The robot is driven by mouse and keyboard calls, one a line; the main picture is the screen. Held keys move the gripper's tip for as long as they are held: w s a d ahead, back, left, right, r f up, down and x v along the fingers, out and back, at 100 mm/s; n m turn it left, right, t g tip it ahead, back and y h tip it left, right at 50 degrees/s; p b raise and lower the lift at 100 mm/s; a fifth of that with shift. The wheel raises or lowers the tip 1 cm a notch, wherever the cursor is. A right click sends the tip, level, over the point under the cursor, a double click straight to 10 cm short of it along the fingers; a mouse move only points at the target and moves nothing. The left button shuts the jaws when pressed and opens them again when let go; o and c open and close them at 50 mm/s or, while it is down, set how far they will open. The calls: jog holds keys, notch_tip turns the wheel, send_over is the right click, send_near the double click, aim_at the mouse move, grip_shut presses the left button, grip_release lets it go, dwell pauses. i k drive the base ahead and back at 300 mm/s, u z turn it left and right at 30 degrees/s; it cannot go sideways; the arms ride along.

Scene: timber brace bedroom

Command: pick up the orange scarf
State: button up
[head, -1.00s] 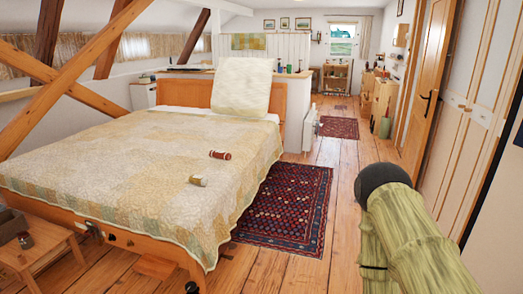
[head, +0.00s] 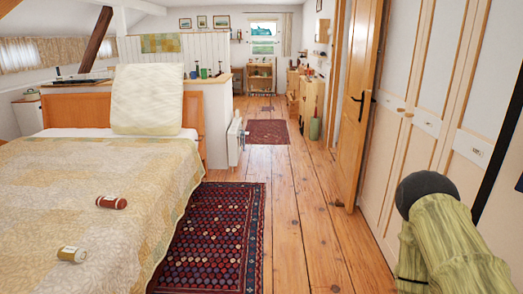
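I cannot make out an orange scarf in the head view. A small dark-red roll with pale ends (head: 111,202) lies on the bed cover, towards its right side. A small cream and yellowish roll (head: 71,254) lies nearer to me on the same cover. I cannot tell whether either roll is a scarf. Part of my arm, yellow-green with a dark rounded end, shows at the lower right, well apart from the bed. My gripper is not in view.
The bed (head: 140,172) with a pale pillow (head: 147,100) fills the left side. A patterned dark-red rug (head: 212,235) lies beside it. An open door (head: 359,100) and white wardrobe doors (head: 420,115) bound the right.

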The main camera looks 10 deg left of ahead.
aim_at(110, 202)
jog(key=u, duration=0.15)
jog(key=i, duration=1.55)
jog(key=u, duration=1.45)
jog(key=i, duration=0.9)
jog(key=u, duration=0.85)
